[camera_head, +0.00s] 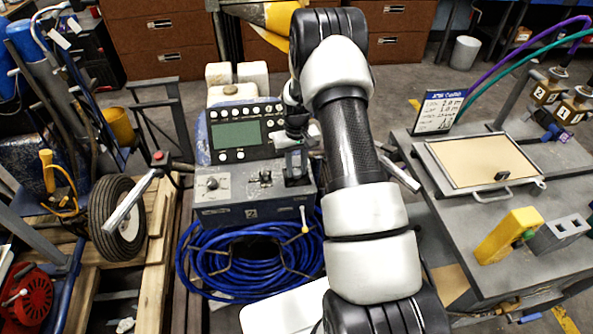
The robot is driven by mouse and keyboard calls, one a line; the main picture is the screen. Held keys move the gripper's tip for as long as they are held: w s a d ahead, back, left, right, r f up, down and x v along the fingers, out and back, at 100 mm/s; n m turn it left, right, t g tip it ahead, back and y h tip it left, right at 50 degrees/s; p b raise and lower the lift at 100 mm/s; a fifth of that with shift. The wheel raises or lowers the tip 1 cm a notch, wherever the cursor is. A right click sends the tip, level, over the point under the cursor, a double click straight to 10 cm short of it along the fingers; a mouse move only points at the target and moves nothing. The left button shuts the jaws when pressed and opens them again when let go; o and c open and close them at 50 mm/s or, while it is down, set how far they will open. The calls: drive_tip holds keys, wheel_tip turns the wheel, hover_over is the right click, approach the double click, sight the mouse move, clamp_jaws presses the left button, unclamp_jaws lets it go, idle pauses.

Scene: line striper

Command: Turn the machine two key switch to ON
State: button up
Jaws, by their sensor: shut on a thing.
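The machine marked 2 (250,213) stands left of my arm, with a grey control box under a greenish display. My gripper (294,157) points down at the right part of this panel, over the fitting. It is shut on a small part there. The fingers and wrist hide most of that part, so I cannot tell its shape or the key's setting.
A grey bench (450,220) with a framed board and yellow block (508,235) stands right. A wheeled cart with a tire (118,216) stands left.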

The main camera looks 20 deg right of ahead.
sight(296, 171)
drive_tip(key=m+b, duration=0.2)
drive_tip(key=m, duration=0.2)
drive_tip(key=shift+m, duration=0.3)
drive_tip(key=m+b, duration=0.1)
drive_tip(key=m, duration=0.3)
drive_tip(key=shift+m, duration=0.3)
drive_tip(key=o, duration=1.1)
drive_tip(key=shift+c, duration=0.2)
wheel_tip(296, 171, up, 18)
drive_tip(key=shift+f+p, duration=0.25)
drive_tip(key=shift+p, duration=0.1)
